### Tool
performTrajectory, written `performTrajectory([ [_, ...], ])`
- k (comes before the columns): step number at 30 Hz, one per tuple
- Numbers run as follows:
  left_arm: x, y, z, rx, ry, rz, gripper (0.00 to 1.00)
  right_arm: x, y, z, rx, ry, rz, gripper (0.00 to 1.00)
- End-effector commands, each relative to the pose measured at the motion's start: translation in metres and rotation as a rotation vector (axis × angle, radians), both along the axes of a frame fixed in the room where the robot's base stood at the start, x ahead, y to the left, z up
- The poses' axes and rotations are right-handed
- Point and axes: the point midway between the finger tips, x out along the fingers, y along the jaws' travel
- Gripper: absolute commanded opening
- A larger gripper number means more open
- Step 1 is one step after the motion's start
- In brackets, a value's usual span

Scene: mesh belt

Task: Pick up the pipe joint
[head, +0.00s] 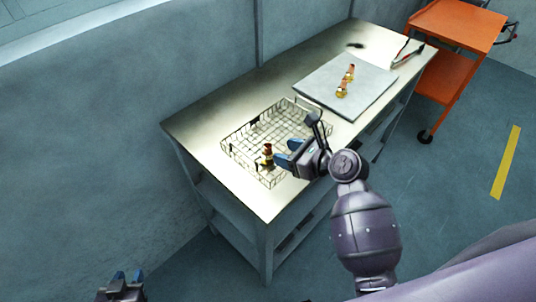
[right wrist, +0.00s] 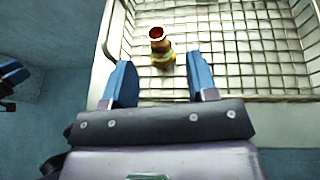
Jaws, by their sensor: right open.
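A pipe joint (head: 267,154), copper-brown above with a brass-yellow lower part, stands upright in the wire mesh basket (head: 236,135) near its front corner.
Two similar pipe joints (head: 345,80) stand on a grey board (head: 320,82) farther back on the metal table (head: 190,122). Red-handled pliers (head: 408,53) lie near the far end. An orange cart (head: 450,28) stands behind. The basket's raised wire rim surrounds the pipe joint.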

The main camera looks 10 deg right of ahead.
Motion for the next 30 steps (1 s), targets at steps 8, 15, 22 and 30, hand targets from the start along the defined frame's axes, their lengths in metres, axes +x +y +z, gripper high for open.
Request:
performTrajectory([
  [8,0.001,0.0,0.0,0.0,-0.002,0.0,0.35,0.024,0.024,-0.013,0.001,0.0,0.002,0.53],
  [15,0.001,0.0,0.0,0.001,-0.004,-0.001,0.35,0.034,0.031,-0.019,-0.001,0.0,0.0,0.53],
  [22,0.001,0.0,0.0,0.001,-0.004,-0.001,0.35,0.033,0.031,-0.018,-0.001,0.0,0.0,0.44],
  [30,0.002,0.0,0.0,0.002,-0.004,-0.001,0.35,0.033,0.031,-0.018,-0.001,0.0,0.0,0.02],
])
